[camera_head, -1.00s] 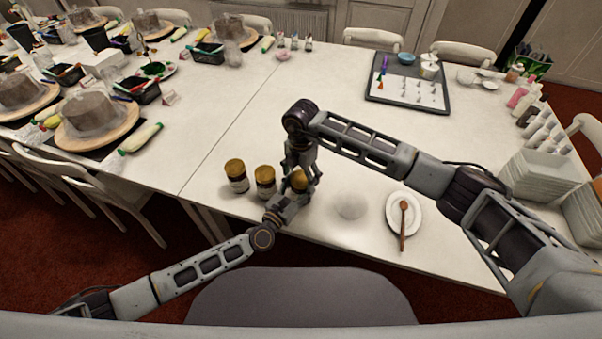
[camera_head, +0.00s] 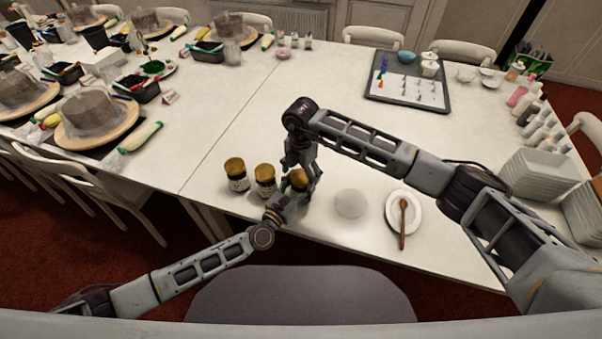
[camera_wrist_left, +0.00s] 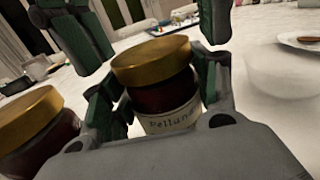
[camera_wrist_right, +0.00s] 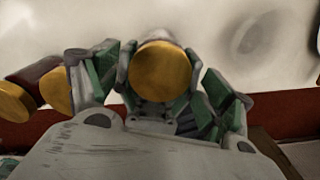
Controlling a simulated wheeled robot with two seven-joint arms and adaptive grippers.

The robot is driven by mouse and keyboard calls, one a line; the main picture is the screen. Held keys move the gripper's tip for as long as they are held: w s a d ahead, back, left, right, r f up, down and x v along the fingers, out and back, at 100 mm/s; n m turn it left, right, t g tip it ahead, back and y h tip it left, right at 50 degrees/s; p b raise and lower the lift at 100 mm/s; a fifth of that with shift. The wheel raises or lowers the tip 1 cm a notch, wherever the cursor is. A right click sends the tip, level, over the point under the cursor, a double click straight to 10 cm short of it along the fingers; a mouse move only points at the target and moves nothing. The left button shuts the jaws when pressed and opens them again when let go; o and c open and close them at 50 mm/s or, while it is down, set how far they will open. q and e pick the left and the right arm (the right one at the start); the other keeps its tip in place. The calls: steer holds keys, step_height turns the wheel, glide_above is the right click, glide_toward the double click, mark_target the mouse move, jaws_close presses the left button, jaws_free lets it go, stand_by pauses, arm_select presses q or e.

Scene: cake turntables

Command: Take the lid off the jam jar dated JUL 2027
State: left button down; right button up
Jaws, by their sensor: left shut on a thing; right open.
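Three dark jam jars with gold lids stand in a row at the table's front: a left jar (camera_head: 236,175), a middle jar (camera_head: 265,181) and a right jar (camera_head: 299,178). My left gripper (camera_head: 287,201) is shut around the body of the right jar, which stands upright with its gold lid (camera_wrist_left: 151,60) on. Its cream label (camera_wrist_left: 168,117) shows handwriting; I cannot read a date. My right gripper (camera_wrist_right: 160,80) is open above this jar, its fingers on either side of the lid, seemingly apart from it. The other jars' label dates are too small to read.
A pale, round, see-through thing (camera_head: 350,204) stands right of the jars. Beside it a white plate (camera_head: 392,222) holds a wooden spoon (camera_head: 403,222). A dark tray (camera_head: 440,103) lies farther back. The middle of the table is clear.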

steer(key=shift+r, duration=2.25)
arm_select(q)
steer(key=shift+c, duration=1.7)
jaws_free()
steer(key=shift+s+a, duration=0.1)
steer(key=shift+s, duration=0.05)
steer(key=shift+v, duration=5.85)
steer(key=shift+o, duration=0.2)
